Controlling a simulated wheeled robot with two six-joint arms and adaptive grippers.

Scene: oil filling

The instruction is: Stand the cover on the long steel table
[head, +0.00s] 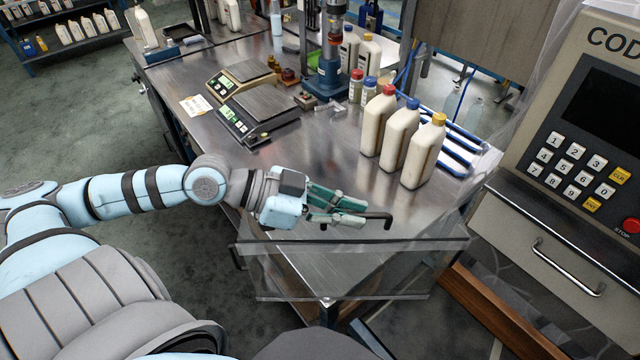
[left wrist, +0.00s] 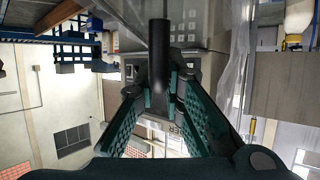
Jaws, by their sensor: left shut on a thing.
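The cover (head: 290,275) is a clear, see-through panel or box with a dark upper rim, at the near end of the long steel table (head: 230,150) in the head view. A black bar-shaped handle (head: 387,221) shows above it. My left gripper (head: 345,218) is shut on the handle, with its green fingers on either side of the bar. In the left wrist view the dark bar (left wrist: 158,55) sits between the fingers. The cover looks roughly upright; I cannot tell whether its lower edge touches the table. My right gripper is not in view.
Bottles with red (head: 378,120), blue (head: 398,138) and yellow caps (head: 423,150) stand right of the gripper. Two scales (head: 255,115) and a blue press (head: 330,75) stand farther back. A keypad console (head: 580,130) is at right. Bare tabletop lies left of the bottles.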

